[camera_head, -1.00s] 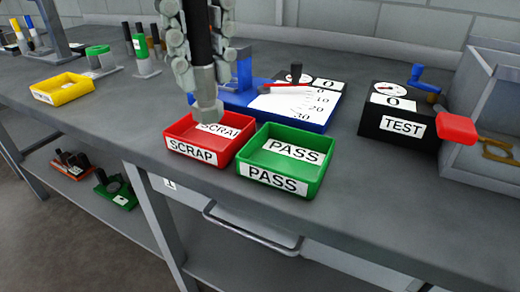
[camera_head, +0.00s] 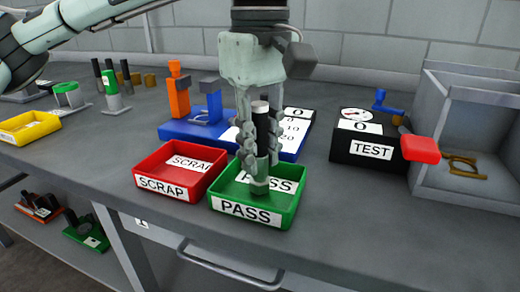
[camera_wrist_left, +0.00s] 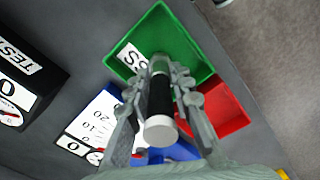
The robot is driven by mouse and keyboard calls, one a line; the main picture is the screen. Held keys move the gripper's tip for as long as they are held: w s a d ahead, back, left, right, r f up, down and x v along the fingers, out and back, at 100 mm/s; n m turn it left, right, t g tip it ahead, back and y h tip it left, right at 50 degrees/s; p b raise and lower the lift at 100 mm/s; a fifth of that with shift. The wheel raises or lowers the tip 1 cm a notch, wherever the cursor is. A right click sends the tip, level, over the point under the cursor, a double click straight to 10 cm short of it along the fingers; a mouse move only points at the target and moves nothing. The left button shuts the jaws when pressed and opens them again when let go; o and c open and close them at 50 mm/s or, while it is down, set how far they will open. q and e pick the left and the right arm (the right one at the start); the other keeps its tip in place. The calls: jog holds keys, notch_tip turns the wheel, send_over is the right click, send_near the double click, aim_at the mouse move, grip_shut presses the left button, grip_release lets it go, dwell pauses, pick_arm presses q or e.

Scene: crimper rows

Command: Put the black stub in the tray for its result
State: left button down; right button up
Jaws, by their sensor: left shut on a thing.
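My left gripper (camera_head: 262,158) is shut on the black stub (camera_head: 262,113), a dark upright cylinder with pale metal ends. It holds the stub over the green PASS tray (camera_head: 285,218); the lower end shows inside the tray's outline, and I cannot tell whether it touches the floor. In the left wrist view the stub (camera_wrist_left: 160,98) stands between the fingers, with the green tray (camera_wrist_left: 187,38) beyond it. The red SCRAP tray (camera_head: 150,163) stands just left of the green tray and looks empty. My right gripper is not in view.
A blue gauge stand (camera_head: 172,130) with an orange post (camera_head: 179,95) is behind the trays, partly hidden by my gripper. A black TEST box (camera_head: 345,147) with a red handle and a grey open bin (camera_head: 470,190) stand right. A yellow tray (camera_head: 30,130) is far left.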

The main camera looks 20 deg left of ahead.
pick_arm(q)
jog(key=shift+f, duration=0.25)
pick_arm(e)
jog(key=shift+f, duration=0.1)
pick_arm(q)
jog(key=shift+f, duration=0.1)
jog(key=shift+f, duration=0.1)
jog(key=c, duration=1.6)
grip_release()
jog(key=shift+o, duration=1.3)
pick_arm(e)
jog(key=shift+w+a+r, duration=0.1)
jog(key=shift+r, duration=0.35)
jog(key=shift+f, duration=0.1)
